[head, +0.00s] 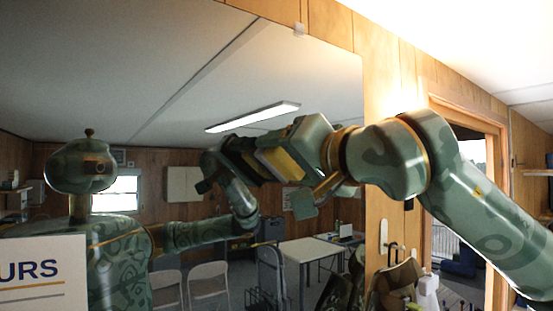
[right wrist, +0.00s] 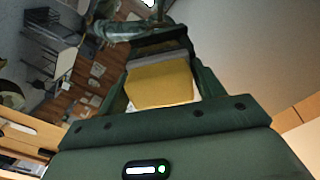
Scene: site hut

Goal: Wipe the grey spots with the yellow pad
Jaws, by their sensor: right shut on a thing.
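A large mirror (head: 290,65) fills the left and middle of the head view and reflects the room and my own body. My right gripper (head: 285,163) reaches left in front of the mirror and is shut on the yellow pad (head: 277,165). In the right wrist view the yellow pad (right wrist: 160,84) sits between the fingers, with a pale edge below it. The pad is close to the glass; I cannot tell whether it touches. I cannot make out any grey spots; the arm and gripper cover part of the glass. My left gripper is not in view.
A white sign (head: 42,275) with dark letters is at the lower left. Wood panelling (head: 380,90) borders the mirror on the right, beside an open doorway (head: 470,150). Tables and chairs show only as reflections.

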